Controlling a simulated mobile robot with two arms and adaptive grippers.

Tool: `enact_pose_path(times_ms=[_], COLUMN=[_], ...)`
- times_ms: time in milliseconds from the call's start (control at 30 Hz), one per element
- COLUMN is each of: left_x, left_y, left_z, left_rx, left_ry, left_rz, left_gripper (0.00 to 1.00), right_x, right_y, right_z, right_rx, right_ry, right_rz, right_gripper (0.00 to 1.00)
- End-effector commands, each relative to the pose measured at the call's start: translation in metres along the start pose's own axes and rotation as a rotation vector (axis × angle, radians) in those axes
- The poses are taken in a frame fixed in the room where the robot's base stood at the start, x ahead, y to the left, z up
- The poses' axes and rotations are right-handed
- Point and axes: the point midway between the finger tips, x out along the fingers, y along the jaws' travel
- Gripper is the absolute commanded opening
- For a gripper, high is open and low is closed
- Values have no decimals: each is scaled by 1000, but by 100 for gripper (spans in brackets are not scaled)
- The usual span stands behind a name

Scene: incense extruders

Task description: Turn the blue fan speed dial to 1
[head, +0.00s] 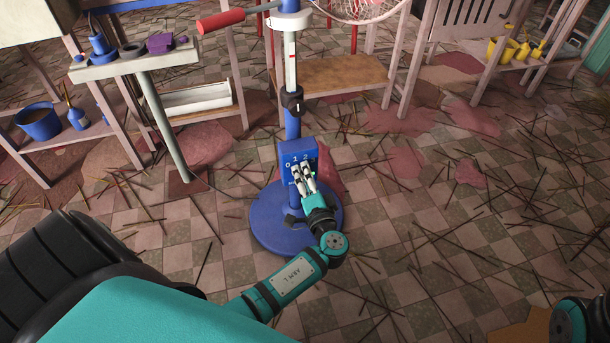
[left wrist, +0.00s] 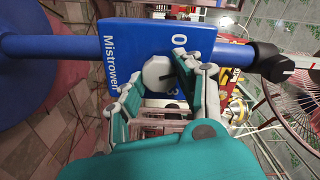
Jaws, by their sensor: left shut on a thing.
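In the left wrist view the box (left wrist: 120,72) appears turned sideways, with 0 and 3 readable. The pale speed dial (left wrist: 157,74) carries a dark mark pointing roughly right in that view; a finger hides the numbers there, so its exact setting cannot be read. My left gripper (head: 303,178) is at the box front, its fingers on either side of the dial and shut on it. My right gripper is not in view.
The round blue fan base (head: 272,238) stands on a checkered floor strewn with thin sticks. A red-handled bar (head: 222,20) juts left near the pole top. Wooden shelves and tables stand behind; a blue bucket (head: 39,122) is at left. Open floor lies to the right.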

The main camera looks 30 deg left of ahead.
Motion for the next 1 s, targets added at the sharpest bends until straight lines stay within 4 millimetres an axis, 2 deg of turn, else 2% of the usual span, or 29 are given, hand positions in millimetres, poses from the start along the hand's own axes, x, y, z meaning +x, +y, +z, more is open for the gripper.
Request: enact_pose_path(times_ms=[233,267,400,767,867,1000], left_x=[-2,-2,-1,-6,-18,-48], left_y=[2,2,1,1,1,2], left_z=[1,1,0,0,0,0], left_rx=[1,1,0,-1,-2,-2], left_ry=[0,-1,0,0,1,0], left_rz=[4,4,3,2,4,7], left_gripper=[3,39,57,58,58,58], right_x=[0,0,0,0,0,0], right_y=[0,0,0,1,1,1], right_z=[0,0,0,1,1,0], right_rx=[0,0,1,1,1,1], right_ry=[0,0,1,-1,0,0], right_rz=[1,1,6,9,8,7], right_gripper=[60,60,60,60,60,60])
